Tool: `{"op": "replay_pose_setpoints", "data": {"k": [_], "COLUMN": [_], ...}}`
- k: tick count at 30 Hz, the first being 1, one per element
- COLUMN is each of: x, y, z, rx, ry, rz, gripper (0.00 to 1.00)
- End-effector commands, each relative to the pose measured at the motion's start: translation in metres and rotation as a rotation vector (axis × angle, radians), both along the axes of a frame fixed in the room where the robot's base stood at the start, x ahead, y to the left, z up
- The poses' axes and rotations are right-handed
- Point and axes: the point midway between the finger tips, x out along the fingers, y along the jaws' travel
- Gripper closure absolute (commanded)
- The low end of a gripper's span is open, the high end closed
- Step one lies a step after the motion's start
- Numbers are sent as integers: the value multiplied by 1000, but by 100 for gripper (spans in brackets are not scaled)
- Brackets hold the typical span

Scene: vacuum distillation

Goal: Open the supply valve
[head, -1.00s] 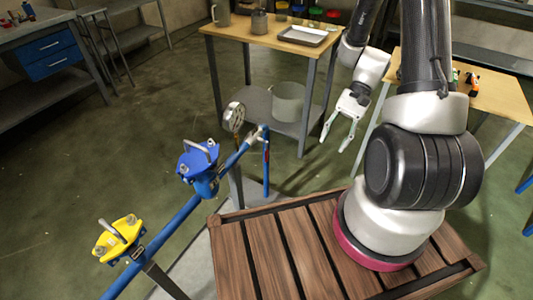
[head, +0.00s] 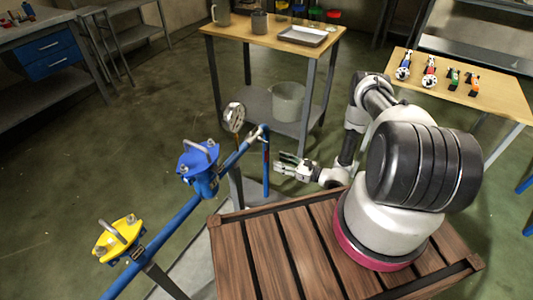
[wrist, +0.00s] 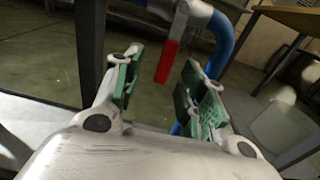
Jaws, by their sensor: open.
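In the wrist view a valve lever with a red grip (wrist: 167,62) hangs down from a silver fitting on the blue pipe (wrist: 221,45). In that picture the red grip lies between my two green finger pads; how far beyond the fingertips it is, I cannot tell. My gripper (wrist: 164,80) is open and empty. In the head view my gripper (head: 284,165) points left, just right of the blue pipe's bent end (head: 265,150). I cannot make out the red grip in the head view.
A blue clamp-like fitting (head: 198,158), a yellow one (head: 118,237) and a round gauge (head: 234,116) stand along the pipe line. A table with a tray (head: 302,36) and a grey bucket (head: 288,101) on its shelf stand behind. A table with small tools (head: 430,72) is at right.

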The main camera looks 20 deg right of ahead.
Motion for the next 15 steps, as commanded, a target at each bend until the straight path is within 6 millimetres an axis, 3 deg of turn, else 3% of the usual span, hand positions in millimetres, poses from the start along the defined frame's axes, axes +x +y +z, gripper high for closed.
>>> {"op": "replay_pose_setpoints", "data": {"k": [5, 15], "x": [16, 53], "y": [3, 42], "z": [9, 9], "rx": [18, 17], "ry": [-33, -32], "rz": [-39, -35], "gripper": [59, 59]}}
